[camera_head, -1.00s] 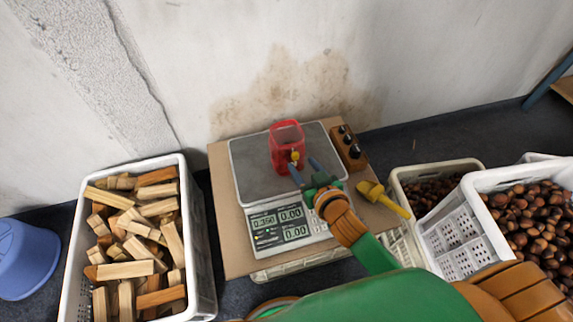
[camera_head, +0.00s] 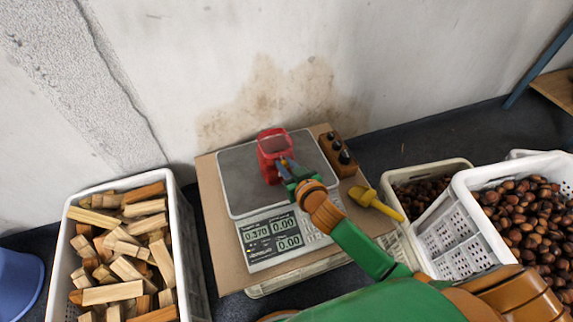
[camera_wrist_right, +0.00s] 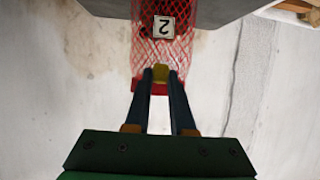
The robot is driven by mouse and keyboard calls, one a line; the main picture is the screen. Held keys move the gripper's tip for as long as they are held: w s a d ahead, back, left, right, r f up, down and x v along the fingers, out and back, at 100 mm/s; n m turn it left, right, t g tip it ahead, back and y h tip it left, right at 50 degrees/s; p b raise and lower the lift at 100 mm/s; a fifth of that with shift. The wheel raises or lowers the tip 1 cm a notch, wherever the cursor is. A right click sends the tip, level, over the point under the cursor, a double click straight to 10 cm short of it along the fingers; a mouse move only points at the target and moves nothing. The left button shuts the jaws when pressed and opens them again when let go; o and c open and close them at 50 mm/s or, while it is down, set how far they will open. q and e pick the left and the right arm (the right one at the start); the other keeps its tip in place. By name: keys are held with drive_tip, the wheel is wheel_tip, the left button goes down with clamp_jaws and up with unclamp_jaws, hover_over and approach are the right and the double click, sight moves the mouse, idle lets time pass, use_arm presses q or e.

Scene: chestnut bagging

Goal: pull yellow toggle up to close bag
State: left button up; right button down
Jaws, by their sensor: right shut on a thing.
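The red mesh bag (camera_head: 268,146) stands on the scale's grey plate (camera_head: 237,180) with its mouth facing up. It shows upside down in the right wrist view (camera_wrist_right: 147,50), with a white tag (camera_wrist_right: 163,27) marked 2. The yellow toggle (camera_wrist_right: 160,74) sits between my right fingertips near the bag's red rim. My right gripper (camera_head: 284,164) is shut on the toggle at the bag's near side; the toggle is mostly hidden by the fingers in the head view. My left gripper is not in view.
The scale display (camera_head: 272,238) reads 0.370. A yellow scoop (camera_head: 376,203) and a wooden block with dark knobs (camera_head: 338,153) lie right of the scale. White crates of chestnuts (camera_head: 447,237) stand at right; a crate of wood pieces (camera_head: 187,235) stands at left.

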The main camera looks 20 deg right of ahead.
use_arm(q)
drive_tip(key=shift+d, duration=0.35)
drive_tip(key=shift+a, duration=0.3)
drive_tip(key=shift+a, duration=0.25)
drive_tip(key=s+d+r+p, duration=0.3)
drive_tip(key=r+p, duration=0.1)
drive_tip(key=p, duration=0.1)
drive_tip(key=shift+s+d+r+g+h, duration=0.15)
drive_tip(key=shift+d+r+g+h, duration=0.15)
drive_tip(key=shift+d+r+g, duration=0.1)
